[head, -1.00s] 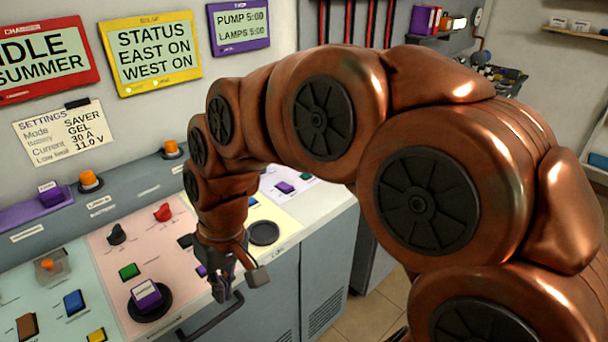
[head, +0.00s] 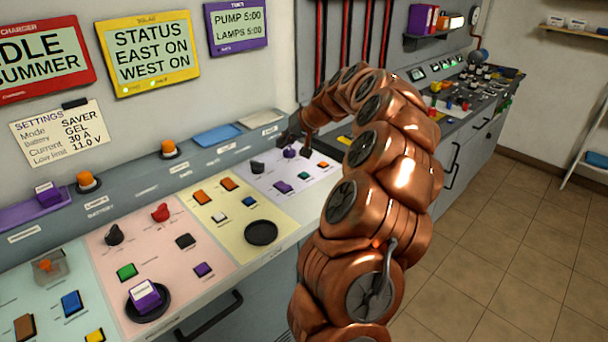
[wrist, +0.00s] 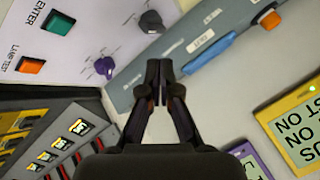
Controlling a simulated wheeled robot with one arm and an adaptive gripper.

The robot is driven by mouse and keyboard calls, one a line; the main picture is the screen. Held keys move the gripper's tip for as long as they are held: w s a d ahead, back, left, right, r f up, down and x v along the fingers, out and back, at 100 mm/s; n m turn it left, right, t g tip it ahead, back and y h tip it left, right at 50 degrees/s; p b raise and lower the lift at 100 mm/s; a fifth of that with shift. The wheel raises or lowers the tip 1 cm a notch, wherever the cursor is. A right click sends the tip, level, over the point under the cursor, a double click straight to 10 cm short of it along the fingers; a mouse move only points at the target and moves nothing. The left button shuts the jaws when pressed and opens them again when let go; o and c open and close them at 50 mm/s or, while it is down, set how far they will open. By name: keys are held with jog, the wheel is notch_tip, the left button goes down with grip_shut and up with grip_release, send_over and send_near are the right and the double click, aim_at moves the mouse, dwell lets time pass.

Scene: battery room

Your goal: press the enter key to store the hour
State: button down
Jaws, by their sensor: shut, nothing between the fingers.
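The green key labelled ENTER (wrist: 57,23) is at the upper left of the wrist view. It looks like the small green key (head: 303,175) on the lilac panel (head: 262,182) in the head view. My gripper (wrist: 157,68) is shut and empty, apart from the ENTER key, with its tips near the console's grey back strip. In the head view my gripper (head: 290,137) is over the back of the lilac panel, partly hard to make out. The purple timer display (head: 237,25) reads PUMP 5:00 and LAMPS 5:00.
An orange key (wrist: 31,65) lies beside the ENTER key. A purple knob (wrist: 104,66) and a dark knob (wrist: 151,21) stand on the same panel. A blue tray (head: 217,135) lies on the back ledge. A yellow panel (head: 236,215) adjoins on the left.

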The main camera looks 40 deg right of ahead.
jog(key=m+h, duration=0.1)
send_over(306, 174)
jog(key=f, duration=0.2)
jog(key=shift+r+t, duration=0.2)
jog(key=shift+t, duration=0.1)
jog(key=shift+a+f, duration=0.1)
jog(key=shift+f, duration=0.1)
notch_tip(306, 174, down, 7)
jog(key=shift+f+b, duration=0.1)
jog(key=shift+b, duration=0.8)
jog(key=shift+f+b, duration=0.5)
jog(key=shift+f, duration=0.1)
jog(key=shift+f, duration=0.15)
jog(key=shift+f+b, duration=0.3)
jog(key=shift+b, duration=0.3)
